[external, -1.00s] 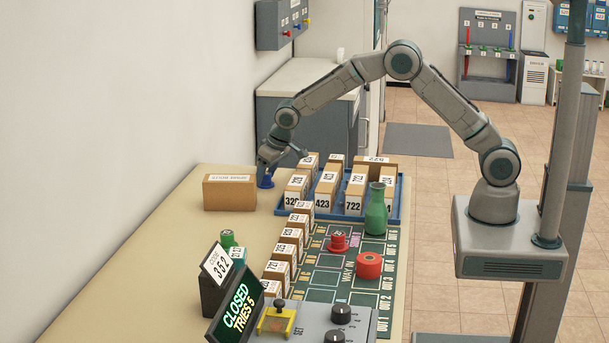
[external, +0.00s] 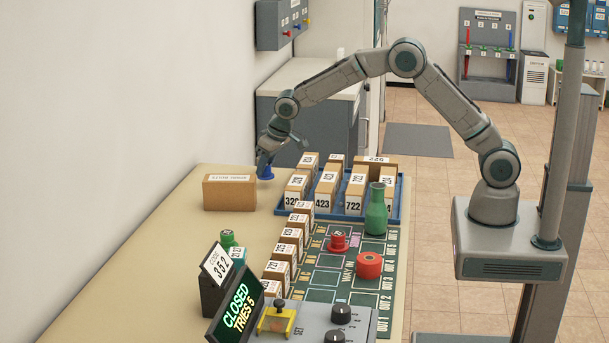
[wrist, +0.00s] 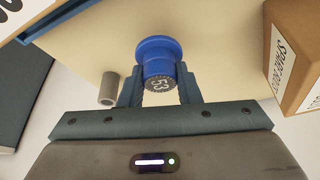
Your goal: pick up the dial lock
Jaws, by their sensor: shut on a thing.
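The dial lock is a blue flanged piece with a dark numbered face, seen in the wrist view (wrist: 157,52) between my fingers. My gripper (wrist: 160,90) is shut on it, a finger on each side. In the external view the blue lock (external: 265,173) hangs under my gripper (external: 266,160), close to the table's far end, beside a cardboard box. It appears slightly above the table top, though the gap is small. The side of the lock turned away from the wrist camera is hidden.
The cardboard box (external: 229,193) stands just left of the lock. A blue tray (external: 283,208) of numbered boxes is to the right. A green bottle (external: 376,212) and red pieces stand on the board. A small grey cylinder (wrist: 108,88) shows in the wrist view. The front-left table is clear.

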